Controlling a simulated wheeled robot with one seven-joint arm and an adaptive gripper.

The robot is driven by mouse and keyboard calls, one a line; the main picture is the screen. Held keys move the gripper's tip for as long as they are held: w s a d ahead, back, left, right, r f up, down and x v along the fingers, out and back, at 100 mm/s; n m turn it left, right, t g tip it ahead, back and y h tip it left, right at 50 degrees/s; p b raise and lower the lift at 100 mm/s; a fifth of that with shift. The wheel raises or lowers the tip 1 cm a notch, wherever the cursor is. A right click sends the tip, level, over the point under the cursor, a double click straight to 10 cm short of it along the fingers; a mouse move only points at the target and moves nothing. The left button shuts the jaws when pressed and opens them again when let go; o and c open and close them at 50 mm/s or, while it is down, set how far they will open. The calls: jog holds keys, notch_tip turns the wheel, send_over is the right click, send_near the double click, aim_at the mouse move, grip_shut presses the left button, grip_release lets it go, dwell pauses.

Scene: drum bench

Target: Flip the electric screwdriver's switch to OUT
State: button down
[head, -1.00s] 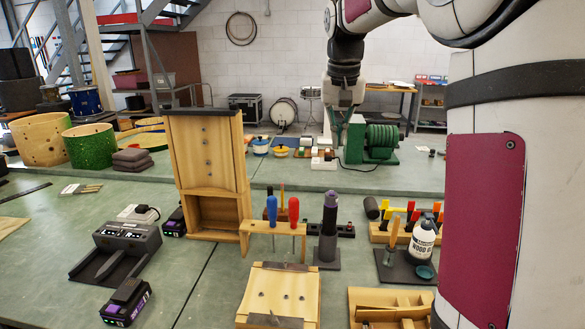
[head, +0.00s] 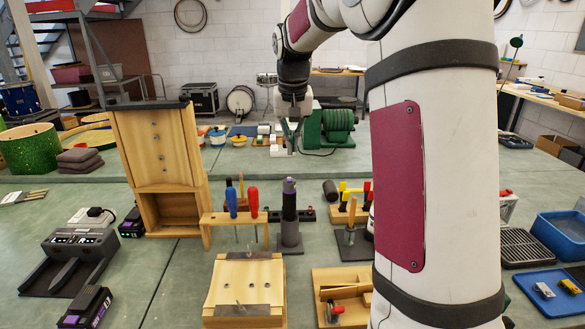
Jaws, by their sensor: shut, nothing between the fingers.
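The electric screwdriver (head: 289,205), dark with a purple top, stands upright in a dark holder on the near bench, right of the wooden screwdriver rack. Its switch is too small to make out. My gripper (head: 291,148) points down beyond and above it in the picture, near the green machine on the far bench. It is shut and empty, and appears apart from the screwdriver.
A tall wooden cabinet (head: 160,150) stands left of the rack (head: 236,217). A charger (head: 75,255) and battery (head: 88,307) lie at left. A wooden block (head: 246,284) is in front. Blue trays (head: 520,284) are at right. My arm hides part of the bench.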

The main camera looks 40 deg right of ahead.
aim_at(292, 179)
jog(key=x, duration=0.2)
jog(key=s+x, duration=0.1)
jog(key=x, duration=0.4)
jog(key=shift+s+a+f, duration=0.1)
jog(key=shift+a+f, duration=0.15)
jog(key=shift+a, duration=0.05)
jog(key=shift+s+a+f+t+h+b, duration=0.1)
jog(key=shift+a+f+t+h+b, duration=0.1)
jog(key=shift+f+t+h+b, duration=0.25)
jog(key=shift+d, duration=0.15)
jog(key=shift+w+d+r, duration=0.15)
jog(key=shift+w+d, duration=0.2)
jog(key=shift+w, duration=0.25)
